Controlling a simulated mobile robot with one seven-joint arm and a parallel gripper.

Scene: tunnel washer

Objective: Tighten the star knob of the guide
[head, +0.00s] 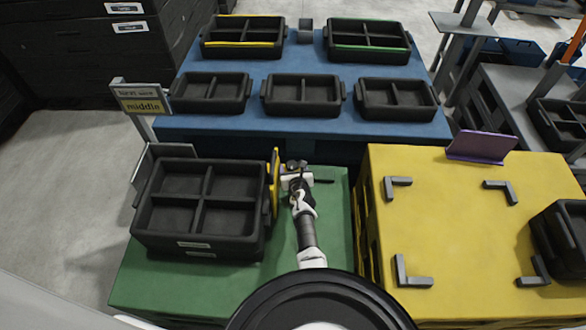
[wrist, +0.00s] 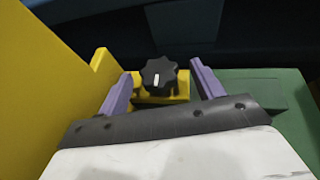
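The guide (wrist: 50,85) is a yellow plate that fills the left of the wrist view, with a yellow bracket under the knob. In the head view the guide (head: 274,178) stands upright along the right side of a black crate. The black star knob (wrist: 159,74) has a white mark on its face, pointing roughly down in the wrist view. My gripper (wrist: 162,72) is open, one purple finger on each side of the knob, with gaps visible on both sides. In the head view my gripper (head: 298,177) is just right of the guide; the knob cannot be clearly made out there.
The black four-compartment crate (head: 145,222) sits on a green pallet (head: 335,215), left of the guide. A yellow pallet (head: 455,225) with grey corner brackets is at right. A blue pallet (head: 270,128) with several black trays is behind. A "middle" sign (head: 141,100) stands at left.

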